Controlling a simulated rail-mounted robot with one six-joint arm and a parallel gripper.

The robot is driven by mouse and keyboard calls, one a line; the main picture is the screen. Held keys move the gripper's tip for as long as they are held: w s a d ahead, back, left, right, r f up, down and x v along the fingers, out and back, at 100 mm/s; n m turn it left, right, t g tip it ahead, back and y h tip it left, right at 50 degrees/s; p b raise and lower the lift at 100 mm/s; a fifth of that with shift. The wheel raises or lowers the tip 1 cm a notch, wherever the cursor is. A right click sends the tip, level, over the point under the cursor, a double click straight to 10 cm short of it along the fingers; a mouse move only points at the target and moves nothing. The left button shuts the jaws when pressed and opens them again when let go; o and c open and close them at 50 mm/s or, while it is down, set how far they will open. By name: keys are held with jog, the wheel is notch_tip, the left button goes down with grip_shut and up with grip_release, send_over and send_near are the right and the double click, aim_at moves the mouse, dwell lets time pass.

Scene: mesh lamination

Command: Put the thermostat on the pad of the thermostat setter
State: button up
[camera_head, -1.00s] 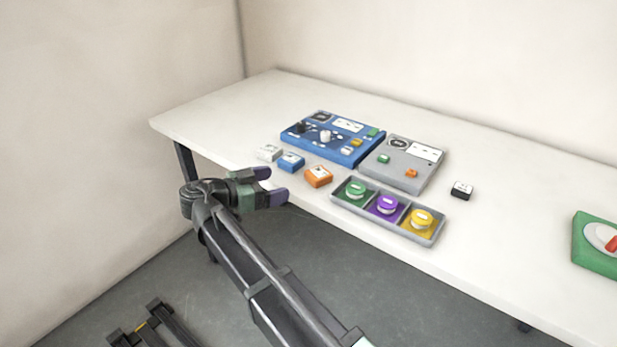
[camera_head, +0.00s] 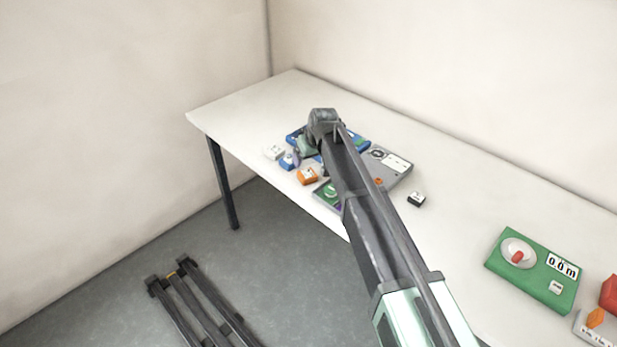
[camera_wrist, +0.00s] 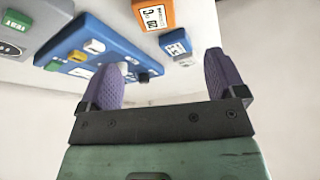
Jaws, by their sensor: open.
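No label names the thermostat or its setter legibly. The small loose blocks are a white one (camera_head: 274,152), a blue one (camera_head: 287,162), an orange one (camera_head: 307,177) and a black-and-white one (camera_head: 416,199). A blue panel with knobs (camera_head: 358,144) and a grey panel (camera_head: 397,178) lie behind them, partly hidden by my arm. My gripper (camera_wrist: 165,65) is open and empty, close to the loose blocks and the blue panel. In the wrist view, the orange (camera_wrist: 154,14), blue (camera_wrist: 175,42) and white (camera_wrist: 187,61) blocks show beyond the fingers, beside the blue panel (camera_wrist: 95,38).
A tray of round coloured pieces (camera_head: 321,197) is mostly hidden under my arm. A green panel with a red-handled dial (camera_head: 532,278) and a "0.0 m" display lies at the right, near a red object (camera_head: 609,294). The table's far left is clear.

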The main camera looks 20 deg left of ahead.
jog(key=b, duration=0.5)
send_over(307, 173)
jog(key=s+d, duration=0.1)
jog(key=s, duration=0.1)
notch_tip(307, 173, down, 6)
jog(key=shift+w+r, duration=0.1)
jog(key=shift+r, duration=0.15)
jog(key=b+x, duration=0.5)
jog(key=shift+d+f, duration=0.2)
jog(key=shift+d, duration=0.1)
jog(key=shift+r, duration=0.25)
jog(key=c, duration=1.1)
jog(key=shift+r, duration=0.1)
notch_tip(307, 173, up, 20)
jog(key=p, duration=2)
jog(key=shift+r+p, duration=0.15)
jog(key=shift+p, duration=0.2)
